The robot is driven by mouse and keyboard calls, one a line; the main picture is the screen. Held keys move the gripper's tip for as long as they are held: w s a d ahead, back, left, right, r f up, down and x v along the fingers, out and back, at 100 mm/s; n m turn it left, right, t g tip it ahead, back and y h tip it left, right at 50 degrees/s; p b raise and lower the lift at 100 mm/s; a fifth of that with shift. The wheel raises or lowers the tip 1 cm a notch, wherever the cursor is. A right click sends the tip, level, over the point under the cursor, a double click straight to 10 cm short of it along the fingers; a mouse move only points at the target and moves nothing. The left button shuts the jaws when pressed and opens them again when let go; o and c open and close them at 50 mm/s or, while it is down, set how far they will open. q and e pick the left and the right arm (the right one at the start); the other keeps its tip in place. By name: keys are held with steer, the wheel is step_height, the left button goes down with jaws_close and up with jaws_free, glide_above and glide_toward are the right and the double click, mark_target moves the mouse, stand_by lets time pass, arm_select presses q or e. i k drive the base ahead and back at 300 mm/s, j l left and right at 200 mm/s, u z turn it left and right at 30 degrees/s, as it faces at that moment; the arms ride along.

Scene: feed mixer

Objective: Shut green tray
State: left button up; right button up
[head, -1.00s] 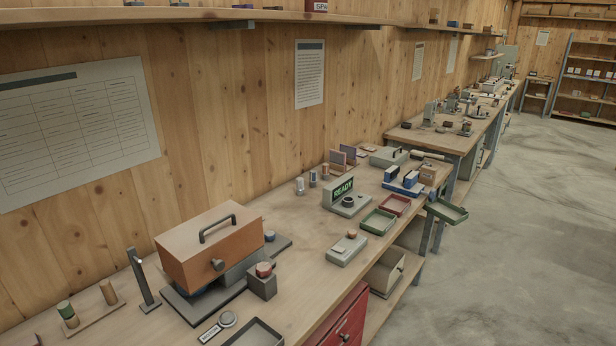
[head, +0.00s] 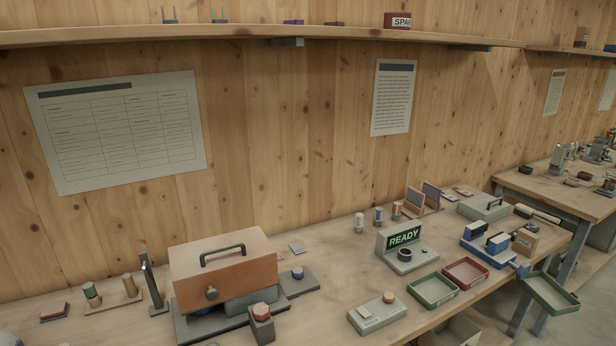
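A green-rimmed tray (head: 433,304) sits on the workbench, right of centre, with a red-rimmed tray (head: 465,289) beside it on the right. Another green-rimmed tray (head: 566,308) sticks out past the bench's right end, tilted and apart from the other two. I cannot tell from here which of the two green trays the task means. Neither of my grippers shows in the head view.
The workbench (head: 350,231) runs along a wooden wall. It bears an orange-lidded machine (head: 232,284), a READY display (head: 404,239), a grey box with a button (head: 377,315) and a blue fixture (head: 487,245). A second table (head: 545,190) stands at the right.

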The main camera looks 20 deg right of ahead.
mark_target(552, 298)
steer(key=l, duration=1.1)
steer(key=l+u, duration=0.15)
steer(key=l, duration=2.05)
steer(key=l+u, duration=0.1)
steer(key=l, duration=1)
steer(key=k+l, duration=0.15)
steer(key=l, duration=0.95)
steer(key=k+l, duration=0.1)
steer(key=l, duration=0.45)
steer(key=l+u, duration=0.1)
steer(key=l, duration=0.45)
steer(key=k, duration=0.05)
